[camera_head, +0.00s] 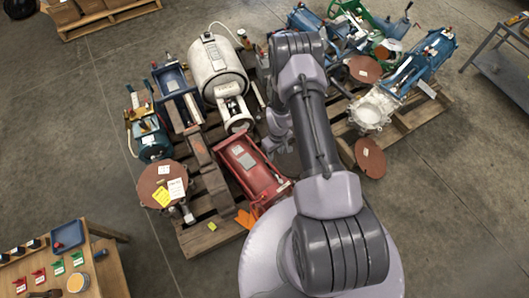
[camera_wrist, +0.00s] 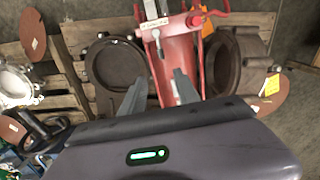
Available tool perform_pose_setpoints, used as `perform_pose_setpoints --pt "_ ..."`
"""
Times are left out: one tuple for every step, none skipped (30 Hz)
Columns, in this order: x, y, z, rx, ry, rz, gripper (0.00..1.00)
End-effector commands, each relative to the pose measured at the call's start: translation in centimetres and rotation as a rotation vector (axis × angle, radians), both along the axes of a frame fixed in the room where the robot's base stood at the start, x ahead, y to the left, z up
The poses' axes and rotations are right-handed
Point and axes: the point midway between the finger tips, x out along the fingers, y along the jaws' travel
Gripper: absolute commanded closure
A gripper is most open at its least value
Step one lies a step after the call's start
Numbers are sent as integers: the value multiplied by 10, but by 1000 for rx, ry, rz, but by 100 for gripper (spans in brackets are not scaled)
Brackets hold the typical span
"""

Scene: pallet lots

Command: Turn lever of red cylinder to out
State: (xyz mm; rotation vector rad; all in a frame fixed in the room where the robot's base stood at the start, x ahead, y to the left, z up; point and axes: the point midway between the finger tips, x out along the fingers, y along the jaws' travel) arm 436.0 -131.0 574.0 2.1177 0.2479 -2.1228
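The red cylinder (camera_head: 250,172) lies on a pallet left of my arm in the head view. In the wrist view, the red cylinder (camera_wrist: 180,60) runs down from the top middle. A pale labelled plate (camera_wrist: 154,23) and a small red knob (camera_wrist: 195,20) with a light tip show at its upper end. I cannot make out for certain which part is the lever or its setting. My gripper (camera_wrist: 160,92) has its two dark fingers apart, with nothing seen held between them. The fingers overlap the cylinder's near part in the picture; contact cannot be told.
A white tank (camera_head: 215,68), a blue cylinder (camera_head: 177,95) and a round rusty plate (camera_head: 162,186) crowd the left pallet. In the wrist view, round brown housings flank the cylinder, one on the left (camera_wrist: 116,66). Open floor surrounds the pallets.

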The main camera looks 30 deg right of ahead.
Motion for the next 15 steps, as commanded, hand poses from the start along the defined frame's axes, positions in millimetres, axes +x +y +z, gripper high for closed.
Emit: perform_pose_setpoints --pt "-1 1 -13 1 1 0 62" --pt "-1 1 -21 1 2 -1 62" --pt "-1 1 -33 1 2 -1 62" --pt "-1 1 -43 1 2 -1 62" --pt "-1 2 -53 1 2 -1 62" --pt "-1 2 -66 1 2 -2 62" --pt "-2 2 -75 2 2 -2 62" --pt "-1 3 -84 1 2 -2 62" --pt "-2 3 -97 1 3 -2 62" --pt "-1 3 -106 1 2 -2 62" --pt "-2 3 -115 1 3 -2 62" --pt "-1 4 -125 1 2 -2 62" --pt "-2 4 -132 1 2 -2 62" --pt "-1 4 -138 1 2 -3 62" --pt "-2 4 -146 1 2 -3 62"
